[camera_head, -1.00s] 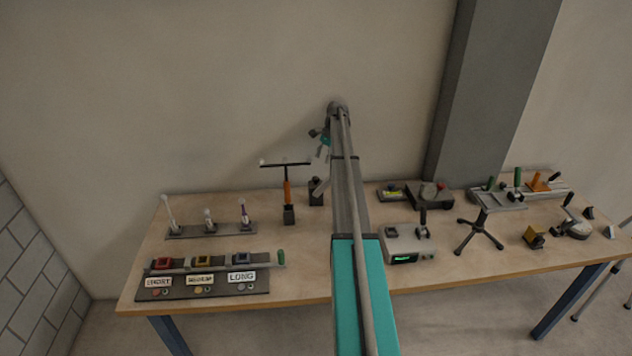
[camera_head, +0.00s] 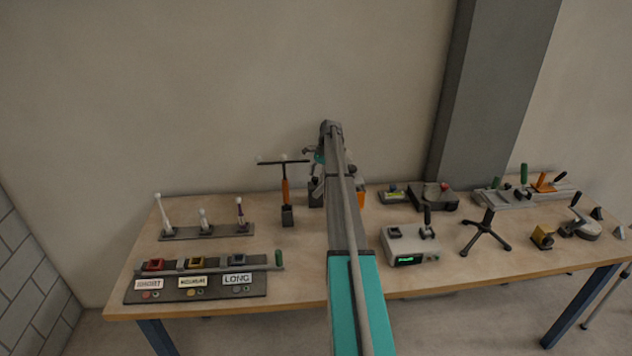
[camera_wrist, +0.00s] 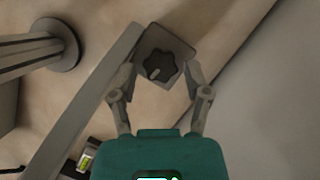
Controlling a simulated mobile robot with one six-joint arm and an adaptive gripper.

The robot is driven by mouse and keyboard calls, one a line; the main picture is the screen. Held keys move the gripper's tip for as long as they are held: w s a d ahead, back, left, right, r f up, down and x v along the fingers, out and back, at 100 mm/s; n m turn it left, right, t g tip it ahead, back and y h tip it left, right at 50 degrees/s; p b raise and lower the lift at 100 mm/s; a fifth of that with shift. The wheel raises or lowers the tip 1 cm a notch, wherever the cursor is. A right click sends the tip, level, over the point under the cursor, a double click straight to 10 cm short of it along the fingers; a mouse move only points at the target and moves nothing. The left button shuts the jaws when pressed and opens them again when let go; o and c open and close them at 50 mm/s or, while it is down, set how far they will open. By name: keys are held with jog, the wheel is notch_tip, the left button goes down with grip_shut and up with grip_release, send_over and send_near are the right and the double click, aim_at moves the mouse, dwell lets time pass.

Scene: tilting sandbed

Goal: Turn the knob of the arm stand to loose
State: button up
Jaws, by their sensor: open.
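In the wrist view, a dark lobed knob (camera_wrist: 158,66) with a pale pointer mark sits on a grey block (camera_wrist: 172,37); I take this to be the arm stand's knob. My gripper (camera_wrist: 160,76) is open, with one finger on each side of the knob and block. I cannot tell whether the fingers touch them. In the head view, my gripper (camera_head: 314,172) is partly hidden behind my arm, low over the back of the table by a dark block (camera_head: 313,194). The knob's setting is not readable.
A grey bar (camera_wrist: 85,110) runs close beside the left finger, and a post with a round base (camera_wrist: 62,45) stands left. The wall (camera_head: 230,90) is close behind.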

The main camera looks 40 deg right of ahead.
jog(key=shift+a+f, duration=0.1)
jog(key=shift+f, duration=0.25)
grip_shut()
jog(key=shift+n, duration=0.4)
jog(key=shift+a+n+g+h, duration=0.15)
jog(key=shift+n+g, duration=0.45)
jog(key=shift+n, duration=0.7)
jog(key=shift+d+n+g+h, duration=0.1)
jog(key=shift+n+g+h, duration=0.15)
jog(key=shift+n+g, duration=0.7)
jog(key=shift+n+t, duration=0.35)
jog(key=shift+n, duration=0.1)
grip_release()
